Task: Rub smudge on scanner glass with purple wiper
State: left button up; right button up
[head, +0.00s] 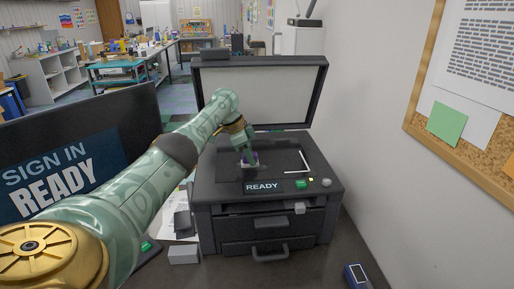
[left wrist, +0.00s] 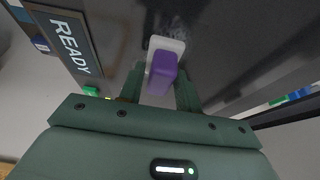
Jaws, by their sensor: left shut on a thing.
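The purple wiper (left wrist: 162,72) with its pale pad is between the fingers of my left gripper (left wrist: 160,88), which is shut on it. In the head view my left gripper (head: 248,157) points down over the left part of the dark scanner glass (head: 275,167). The wiper is mostly hidden there by the fingers. Its pad is at or just above the glass; I cannot tell whether it touches. A faint greyish patch on the glass (left wrist: 232,93), right of the wiper in the left wrist view, may be the smudge. My right gripper is not in view.
The scanner lid (head: 265,92) stands open behind the glass. A white L-shaped mark (head: 300,163) lies on the glass at right. A READY panel (head: 262,186) and green button are at the front. A sign-in screen (head: 75,155) stands left; a wall is close on the right.

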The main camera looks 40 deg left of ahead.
aim_at(241, 163)
pick_arm(q)
jog(key=shift+w+d+f, duration=0.1)
jog(key=shift+w+d, duration=0.05)
jog(key=s+a+p, duration=0.1)
jog(key=s, duration=0.1)
jog(key=s+a+p, duration=0.2)
jog(key=shift+a+r, duration=0.1)
jog(key=shift+r, duration=0.1)
jog(key=shift+s+a+f, duration=0.1)
jog(key=shift+s+a, duration=0.05)
jog(key=shift+f, duration=0.1)
jog(key=shift+w+d, duration=0.3)
jog(key=shift+w, duration=0.05)
jog(key=w, duration=0.1)
jog(key=w+d+b, duration=0.2)
jog(key=shift+d+f, duration=0.25)
jog(key=shift+w+d+r+b, duration=0.15)
jog(key=shift+w+d+b, duration=0.1)
jog(key=shift+b, duration=0.1)
jog(key=shift+r, duration=0.1)
